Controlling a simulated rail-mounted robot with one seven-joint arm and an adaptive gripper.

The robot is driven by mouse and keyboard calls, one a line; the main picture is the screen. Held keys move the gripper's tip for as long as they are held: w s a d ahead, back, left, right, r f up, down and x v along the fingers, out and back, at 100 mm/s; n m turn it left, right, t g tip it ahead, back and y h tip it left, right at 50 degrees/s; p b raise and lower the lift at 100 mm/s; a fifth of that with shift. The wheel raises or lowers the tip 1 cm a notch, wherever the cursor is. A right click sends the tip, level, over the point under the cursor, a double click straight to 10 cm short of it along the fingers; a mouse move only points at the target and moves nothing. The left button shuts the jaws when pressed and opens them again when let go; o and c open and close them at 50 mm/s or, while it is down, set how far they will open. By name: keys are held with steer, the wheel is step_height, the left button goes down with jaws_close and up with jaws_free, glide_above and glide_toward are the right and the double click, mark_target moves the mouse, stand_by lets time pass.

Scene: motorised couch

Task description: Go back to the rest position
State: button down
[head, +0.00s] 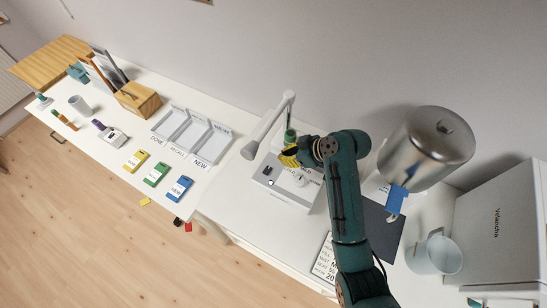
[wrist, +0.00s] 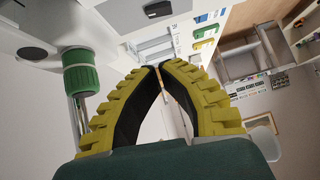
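My gripper (head: 289,158) has yellow ribbed fingers and hangs over the back of a light grey device (head: 288,186) on the white table. In the wrist view the two fingertips of my gripper (wrist: 158,66) come together, with an arch-shaped empty gap behind them. Nothing is held. A green knob (wrist: 79,72) on a white post is left of the fingers in the wrist view, apart from them. In the head view the green part (head: 290,135) shows just behind my gripper. My dark green arm hides part of the device's right side.
A jointed grey arm (head: 268,125) rises beside my gripper. A large metal cylinder (head: 428,145), a white mug (head: 434,256) and a white box (head: 500,228) stand at right. Labelled trays (head: 190,135) and yellow, green and blue cards (head: 155,174) lie at left. The device's left front is clear table.

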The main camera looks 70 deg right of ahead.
steer(key=v, duration=0.2)
steer(key=shift+s+r, duration=0.25)
steer(key=shift+s, duration=0.05)
stand_by(0.3)
